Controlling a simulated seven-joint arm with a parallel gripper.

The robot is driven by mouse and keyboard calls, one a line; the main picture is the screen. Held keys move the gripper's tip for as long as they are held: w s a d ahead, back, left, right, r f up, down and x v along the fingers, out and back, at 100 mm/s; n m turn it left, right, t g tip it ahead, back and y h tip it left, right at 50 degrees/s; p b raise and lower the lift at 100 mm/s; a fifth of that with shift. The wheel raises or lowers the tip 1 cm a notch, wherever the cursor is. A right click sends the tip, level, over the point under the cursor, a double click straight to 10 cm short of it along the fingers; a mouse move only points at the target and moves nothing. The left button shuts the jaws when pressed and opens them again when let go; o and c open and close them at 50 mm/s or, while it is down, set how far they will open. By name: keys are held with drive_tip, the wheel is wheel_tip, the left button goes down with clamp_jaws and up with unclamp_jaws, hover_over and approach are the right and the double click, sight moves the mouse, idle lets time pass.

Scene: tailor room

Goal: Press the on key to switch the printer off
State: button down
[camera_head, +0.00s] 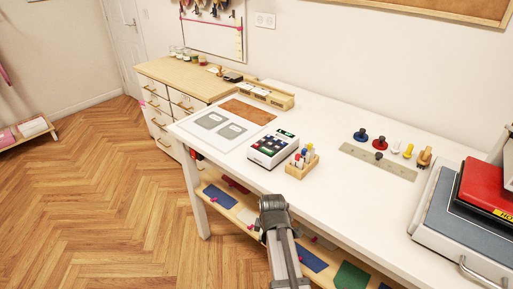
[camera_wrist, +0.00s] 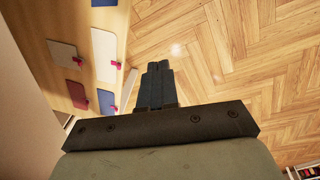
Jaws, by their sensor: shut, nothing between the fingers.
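The printer (camera_head: 272,149) is a small white box with a dark keypad and a small display on top. It stands on the white table near its front edge. Its keys are too small to tell which one is the on key. My gripper (camera_head: 272,199) is below and in front of the table's front edge, apart from the printer. In the wrist view my gripper (camera_wrist: 157,68) has its fingers together, with nothing between them, over the wooden floor. The printer is not in the wrist view.
A wooden holder with bottles (camera_head: 302,164) stands right beside the printer. A red and grey heat press (camera_head: 478,200) is at the right. A mat with grey panels (camera_head: 221,125) lies to the left. The lower shelf (camera_head: 222,198) holds coloured sheets.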

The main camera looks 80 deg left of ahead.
drive_tip(key=s+a+r+n+y, duration=0.1)
drive_tip(key=s+a+r+n, duration=0.2)
drive_tip(key=s+r, duration=0.35)
drive_tip(key=s+a+r+n, duration=0.2)
drive_tip(key=s+a+r, duration=0.15)
drive_tip(key=r, duration=0.55)
wheel_tip(320, 180, up, 18)
drive_tip(key=m+t+y, duration=0.2)
drive_tip(key=m+t, duration=0.6)
drive_tip(key=m, duration=1.5)
hover_over(254, 145)
drive_tip(key=shift+a+f, duration=0.15)
drive_tip(key=shift+f, duration=4.45)
